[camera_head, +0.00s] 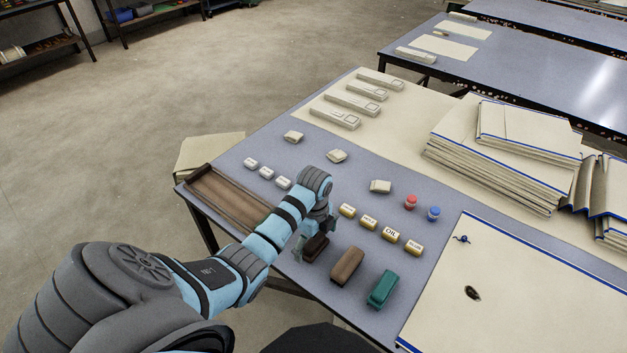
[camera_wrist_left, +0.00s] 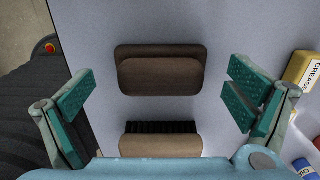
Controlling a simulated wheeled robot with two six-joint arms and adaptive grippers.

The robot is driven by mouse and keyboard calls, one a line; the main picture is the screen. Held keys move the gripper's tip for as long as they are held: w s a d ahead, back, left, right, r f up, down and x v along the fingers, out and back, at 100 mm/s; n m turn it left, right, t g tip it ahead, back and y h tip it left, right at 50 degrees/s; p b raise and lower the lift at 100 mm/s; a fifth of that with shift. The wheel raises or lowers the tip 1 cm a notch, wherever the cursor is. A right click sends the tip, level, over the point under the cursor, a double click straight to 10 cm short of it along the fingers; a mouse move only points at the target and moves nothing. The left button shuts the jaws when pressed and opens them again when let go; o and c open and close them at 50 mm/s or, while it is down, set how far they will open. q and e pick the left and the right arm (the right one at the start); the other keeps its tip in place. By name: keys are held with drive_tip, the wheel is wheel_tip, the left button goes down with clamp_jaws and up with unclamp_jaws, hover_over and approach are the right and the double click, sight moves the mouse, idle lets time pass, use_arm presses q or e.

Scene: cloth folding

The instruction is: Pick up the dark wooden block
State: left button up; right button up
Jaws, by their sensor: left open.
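The dark wooden block (camera_head: 316,249) lies on the grey-blue table, leftmost in a row of three blocks in the head view. In the left wrist view, the dark block (camera_wrist_left: 160,76) is brown with a darker base and lies crosswise at upper middle. My left gripper (camera_head: 316,236) is just above it, pointing down. In the wrist view its teal-padded fingers (camera_wrist_left: 163,98) are wide apart, one on either side of the block, with nothing held between them. The gripper partly hides the block in the head view. My right gripper is not in view.
A lighter brown block (camera_head: 347,265) sits close beside it, showing dark bristles in the wrist view (camera_wrist_left: 160,146). A green block (camera_head: 383,288) is further right. A wooden tray (camera_head: 228,200) is at left; a cream cloth (camera_head: 530,285) lies right.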

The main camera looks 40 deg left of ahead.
use_arm(q)
drive_tip(key=shift+f, duration=0.45)
drive_tip(key=c, duration=1.4)
drive_tip(key=shift+o, duration=0.2)
drive_tip(key=shift+r, duration=0.1)
wheel_tip(320, 180, up, 13)
drive_tip(key=p, duration=0.4)
wheel_tip(320, 180, up, 7)
drive_tip(key=p, duration=0.8)
hover_over(314, 239)
drive_tip(key=shift+s+d+b, duration=0.1)
drive_tip(key=shift+b, duration=0.2)
